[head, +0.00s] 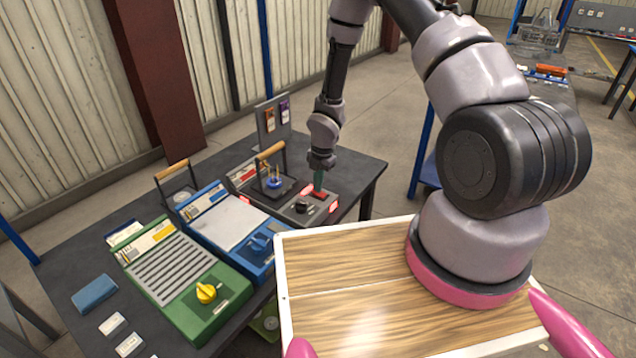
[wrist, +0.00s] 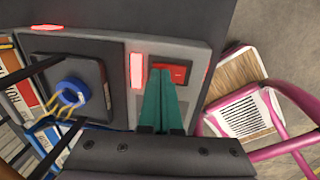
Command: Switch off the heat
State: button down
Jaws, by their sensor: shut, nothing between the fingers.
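A red lamp (wrist: 136,70) glows just left of the fingers.
A blue unit (head: 230,223) and a green unit (head: 178,273) with a yellow knob (head: 207,292) stand to the left. A blue ring piece with yellow prongs (head: 274,183) sits on the grey unit's plate, near an upright handle (head: 270,150). My wooden top is in front.

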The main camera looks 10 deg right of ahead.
jog(key=shift+f, duration=0.2)
jog(key=shift+s, duration=0.1)
jog(key=shift+s+d+r, duration=0.15)
jog(key=shift+s+d, duration=0.3)
jog(key=shift+d, duration=0.05)
jog(key=shift+r, duration=0.1)
